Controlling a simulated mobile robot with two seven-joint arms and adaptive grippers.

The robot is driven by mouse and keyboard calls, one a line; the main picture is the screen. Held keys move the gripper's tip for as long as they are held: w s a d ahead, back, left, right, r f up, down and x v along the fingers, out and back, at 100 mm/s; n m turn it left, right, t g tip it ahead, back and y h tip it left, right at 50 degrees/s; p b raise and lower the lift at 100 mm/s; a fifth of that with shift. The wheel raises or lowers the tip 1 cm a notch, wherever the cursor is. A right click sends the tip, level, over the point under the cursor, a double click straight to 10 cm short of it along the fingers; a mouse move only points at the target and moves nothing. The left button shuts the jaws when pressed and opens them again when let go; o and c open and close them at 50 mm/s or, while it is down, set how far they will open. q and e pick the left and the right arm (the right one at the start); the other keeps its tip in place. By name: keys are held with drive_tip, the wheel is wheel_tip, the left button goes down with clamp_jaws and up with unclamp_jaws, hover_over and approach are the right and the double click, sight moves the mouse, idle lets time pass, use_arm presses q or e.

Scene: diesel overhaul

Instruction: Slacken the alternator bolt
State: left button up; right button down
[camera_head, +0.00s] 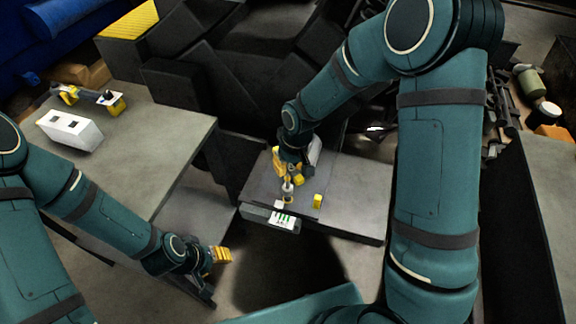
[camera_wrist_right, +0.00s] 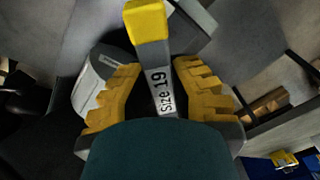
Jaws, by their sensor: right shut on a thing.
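My right gripper (camera_head: 288,172) is over the small grey table in the middle of the head view. In the right wrist view its yellow toothed fingers (camera_wrist_right: 157,78) are shut on a grey tool marked "Size 19" (camera_wrist_right: 153,60), which has a yellow end. A pale grey rounded part (camera_wrist_right: 94,78) lies beyond the left finger in that view; I cannot tell what it is. My left gripper (camera_head: 221,254) hangs low at the lower left, off the table, its fingers too small to read. I cannot make out the alternator bolt in either view.
The small table (camera_head: 358,199) has a dark mat, a small yellow block (camera_head: 317,201) and a marked label (camera_head: 283,221) at its front edge. A bench (camera_head: 165,145) at left carries a white box (camera_head: 70,130) and yellow-black items (camera_head: 112,103). The small table's right side is clear.

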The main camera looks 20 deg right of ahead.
wheel_tip(320, 180, up, 6)
drive_tip(key=p, duration=0.4)
drive_tip(key=shift+r, duration=0.1)
drive_tip(key=shift+s, duration=0.15)
drive_tip(key=s+a+b, duration=0.1)
drive_tip(key=s+a, duration=0.1)
drive_tip(key=s, duration=0.4)
drive_tip(key=shift+s, duration=0.2)
